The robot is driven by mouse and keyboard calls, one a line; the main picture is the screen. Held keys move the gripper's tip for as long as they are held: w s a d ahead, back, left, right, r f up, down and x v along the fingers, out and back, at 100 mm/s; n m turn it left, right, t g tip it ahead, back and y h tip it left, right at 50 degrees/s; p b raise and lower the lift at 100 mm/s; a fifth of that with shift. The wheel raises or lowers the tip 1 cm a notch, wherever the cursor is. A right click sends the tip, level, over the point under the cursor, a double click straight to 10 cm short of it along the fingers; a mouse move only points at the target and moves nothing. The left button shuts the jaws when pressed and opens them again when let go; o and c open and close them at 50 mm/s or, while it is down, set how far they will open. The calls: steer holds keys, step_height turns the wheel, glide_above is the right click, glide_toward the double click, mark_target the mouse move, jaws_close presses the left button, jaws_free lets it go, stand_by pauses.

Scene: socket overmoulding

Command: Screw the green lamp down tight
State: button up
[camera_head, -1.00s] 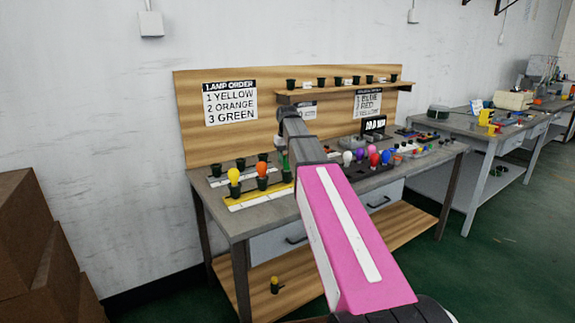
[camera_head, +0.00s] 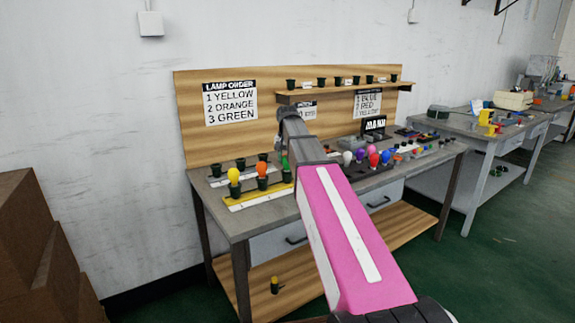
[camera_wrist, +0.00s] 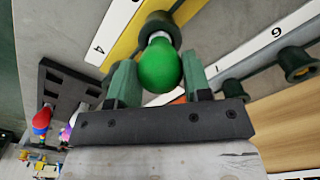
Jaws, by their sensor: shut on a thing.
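The green lamp (camera_wrist: 160,66) is a round bulb between the two fingers of my gripper (camera_wrist: 160,80), which is shut on it. Its base points into a dark socket (camera_wrist: 153,22) on the yellow strip (camera_wrist: 124,48); a pale band shows between bulb and socket. I cannot tell how deep it sits. There, the yellow lamp (camera_head: 234,176) and the orange lamp (camera_head: 262,169) stand upright in sockets left of my gripper (camera_head: 284,163).
A second row of empty dark sockets (camera_head: 240,163) stands behind the strip. A dark rack of coloured lamps (camera_head: 374,160) is to the right. The lamp order sign (camera_head: 230,104) on the back board reads yellow, orange, green. A shelf (camera_head: 345,89) with several small pots is above.

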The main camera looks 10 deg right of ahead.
steer(key=m, duration=0.4)
steer(key=shift+m, duration=0.3)
steer(key=m, duration=0.4)
stand_by(0.3)
steer(key=o, duration=0.9)
